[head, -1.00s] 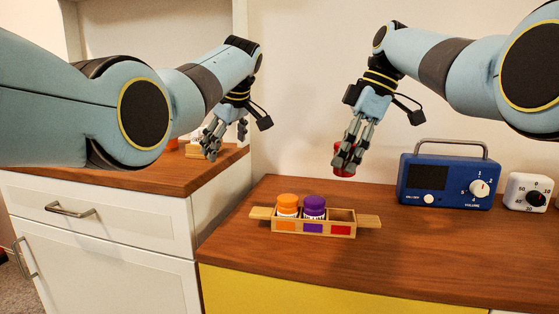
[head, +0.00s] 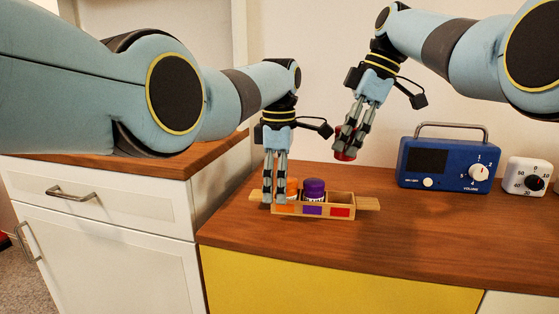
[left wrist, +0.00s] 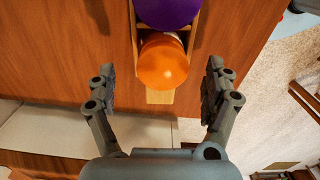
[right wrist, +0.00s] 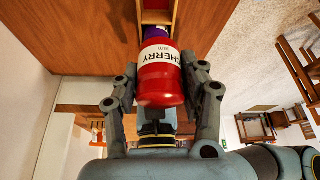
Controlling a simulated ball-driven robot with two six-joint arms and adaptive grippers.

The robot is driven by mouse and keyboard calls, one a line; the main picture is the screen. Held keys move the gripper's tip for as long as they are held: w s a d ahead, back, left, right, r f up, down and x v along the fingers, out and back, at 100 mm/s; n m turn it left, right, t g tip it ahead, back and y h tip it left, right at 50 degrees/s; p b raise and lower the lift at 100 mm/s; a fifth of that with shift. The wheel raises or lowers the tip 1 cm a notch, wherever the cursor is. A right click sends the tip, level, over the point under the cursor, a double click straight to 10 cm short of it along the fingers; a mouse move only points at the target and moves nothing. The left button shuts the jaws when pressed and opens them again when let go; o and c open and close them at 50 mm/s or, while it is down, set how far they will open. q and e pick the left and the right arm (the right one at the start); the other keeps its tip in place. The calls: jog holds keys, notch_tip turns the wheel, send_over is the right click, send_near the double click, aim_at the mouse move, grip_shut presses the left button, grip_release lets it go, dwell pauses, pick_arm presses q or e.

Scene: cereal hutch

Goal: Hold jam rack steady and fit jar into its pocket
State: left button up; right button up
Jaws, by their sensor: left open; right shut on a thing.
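The wooden jam rack (head: 345,199) stands on the counter, with a handle at each end. An orange-lidded jar sits in its left pocket, mostly hidden by my left gripper in the head view; its lid (left wrist: 163,62) shows in the left wrist view. A purple-lidded jar (head: 314,190) sits in the middle pocket. The right pocket, with a red label, is empty. My left gripper (head: 274,200) is open, pointing down at the rack's left end.
A blue radio (head: 444,165) and a white timer (head: 526,177) stand to the right on the counter. The counter (head: 420,235) in front of them is clear.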

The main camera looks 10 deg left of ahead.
pick_arm(q)
jog(key=shift+s+d+f, duration=0.1)
jog(key=shift+f, duration=1.55)
pick_arm(e)
jog(key=shift+a+r, duration=0.2)
jog(key=shift+r, duration=0.05)
pick_arm(q)
jog(key=c, duration=1.3)
jog(key=shift+d, duration=0.1)
pick_arm(e)
notch_tip(320, 180, down, 5)
jog(key=m+t, duration=0.1)
jog(key=m, duration=0.2)
jog(key=shift+a+f+t, duration=0.1)
jog(key=shift+t, duration=0.3)
grip_shut()
jog(key=shift+f+m, duration=0.35)
jog(key=shift+m, duration=0.15)
